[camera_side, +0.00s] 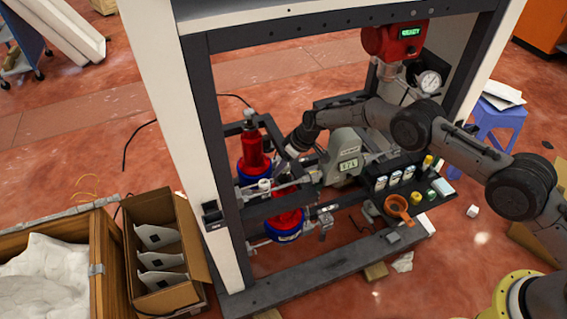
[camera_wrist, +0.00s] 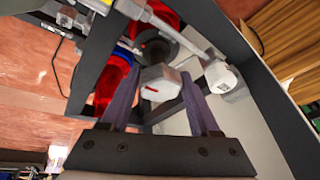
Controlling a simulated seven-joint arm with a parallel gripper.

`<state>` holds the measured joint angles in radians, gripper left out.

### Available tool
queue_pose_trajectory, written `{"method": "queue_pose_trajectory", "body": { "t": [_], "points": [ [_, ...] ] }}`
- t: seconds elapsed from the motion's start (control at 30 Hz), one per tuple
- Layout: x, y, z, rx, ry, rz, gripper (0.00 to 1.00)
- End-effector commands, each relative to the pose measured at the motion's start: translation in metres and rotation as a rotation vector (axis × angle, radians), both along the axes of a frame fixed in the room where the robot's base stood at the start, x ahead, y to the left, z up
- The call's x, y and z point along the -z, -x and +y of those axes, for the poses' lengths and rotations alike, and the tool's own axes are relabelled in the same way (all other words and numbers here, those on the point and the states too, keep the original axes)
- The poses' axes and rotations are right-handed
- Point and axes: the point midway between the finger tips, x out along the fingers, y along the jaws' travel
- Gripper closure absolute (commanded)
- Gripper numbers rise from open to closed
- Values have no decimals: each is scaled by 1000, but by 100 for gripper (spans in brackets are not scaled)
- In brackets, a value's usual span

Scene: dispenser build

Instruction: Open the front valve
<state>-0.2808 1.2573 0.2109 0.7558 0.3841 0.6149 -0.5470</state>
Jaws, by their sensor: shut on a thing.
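In the wrist view, a grey block-shaped valve handle (camera_wrist: 161,84) with a small red mark sits between the two dark fingers of my gripper (camera_wrist: 160,97). The fingers are shut on it. In the side view my gripper (camera_side: 287,168) reaches into the dark frame beside the red and blue canisters, and its fingertips are hard to make out. An upper red canister (camera_side: 252,152) stands behind and left of it. A lower red and blue canister (camera_side: 284,226) is below. A metal pipe with a white round cap (camera_wrist: 221,77) runs past the handle; the cap also shows in the side view (camera_side: 265,185).
The dark frame posts (camera_side: 207,120) stand close on the left of my gripper. A cardboard box (camera_side: 160,285) stands outside, left.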

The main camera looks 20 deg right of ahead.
Motion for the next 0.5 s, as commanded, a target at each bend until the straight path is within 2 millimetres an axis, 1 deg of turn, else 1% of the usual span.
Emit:
{"method": "queue_pose_trajectory", "body": {
  "t": [0.1,0.23,0.5],
  "points": [
    [1,0,-1,-109,-1,2,100],
    [1,0,0,-208,0,2,100],
    [1,1,-1,-235,-1,4,100]
  ]
}}
